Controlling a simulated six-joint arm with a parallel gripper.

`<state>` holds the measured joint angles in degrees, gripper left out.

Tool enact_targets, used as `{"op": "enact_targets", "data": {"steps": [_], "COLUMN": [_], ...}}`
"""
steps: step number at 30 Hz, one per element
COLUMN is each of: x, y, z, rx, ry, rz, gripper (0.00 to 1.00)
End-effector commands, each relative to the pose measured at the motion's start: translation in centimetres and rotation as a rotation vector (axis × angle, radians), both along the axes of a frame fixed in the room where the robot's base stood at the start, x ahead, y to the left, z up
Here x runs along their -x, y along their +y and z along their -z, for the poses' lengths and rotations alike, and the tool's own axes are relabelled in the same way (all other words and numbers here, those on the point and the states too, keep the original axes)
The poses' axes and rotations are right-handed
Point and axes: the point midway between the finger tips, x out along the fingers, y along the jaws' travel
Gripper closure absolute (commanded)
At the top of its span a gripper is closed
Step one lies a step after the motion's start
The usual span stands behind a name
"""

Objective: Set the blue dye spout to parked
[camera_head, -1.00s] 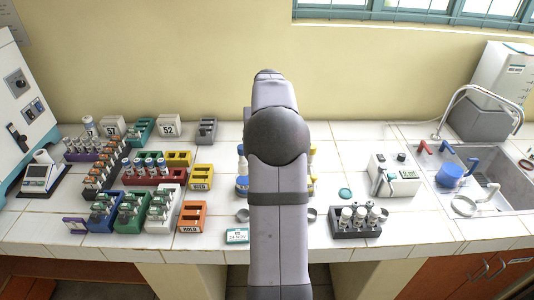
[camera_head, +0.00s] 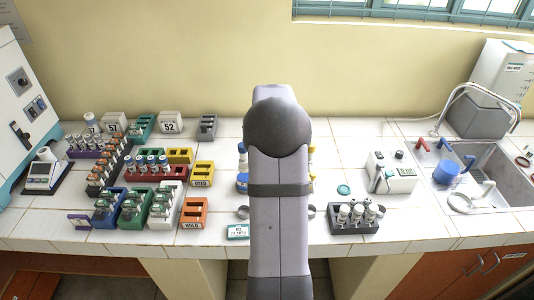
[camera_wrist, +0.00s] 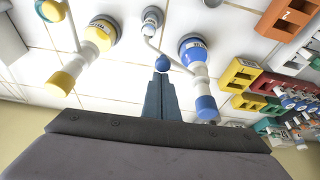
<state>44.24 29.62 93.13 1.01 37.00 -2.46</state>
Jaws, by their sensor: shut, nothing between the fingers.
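The blue dye dispenser (camera_wrist: 193,48) shows in the wrist view with a labelled blue end, a white stem and a blue part near my gripper. A thin white spout rod runs beside it, with a small blue ball (camera_wrist: 162,63) close by. My gripper (camera_wrist: 161,76) is shut and empty, its tips right at the blue ball; I cannot tell whether they touch. In the head view my arm hides the gripper and most of the dispenser; a blue part (camera_head: 242,181) shows left of the arm. How the spout is set cannot be read.
A yellow dispenser (camera_wrist: 99,34) stands beside the blue one, with a small labelled bottle (camera_wrist: 152,18) between them. Coloured racks (camera_head: 165,174) fill the left bench. A dark vial rack (camera_head: 354,224), a white device (camera_head: 391,178) and a sink (camera_head: 503,184) lie right.

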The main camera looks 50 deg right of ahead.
Motion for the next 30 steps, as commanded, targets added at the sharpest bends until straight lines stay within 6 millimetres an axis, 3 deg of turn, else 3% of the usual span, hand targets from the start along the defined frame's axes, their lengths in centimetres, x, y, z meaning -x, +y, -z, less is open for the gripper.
{"op": "enact_targets", "data": {"steps": [21, 30], "x": [0.3, 0.6], "y": [0.6, 1.5], "z": [0.0, 0.2], "rx": [0.000, 0.001], "ry": [0.000, -0.001], "rz": [0.077, 0.198], "gripper": [1.00, 1.00]}}
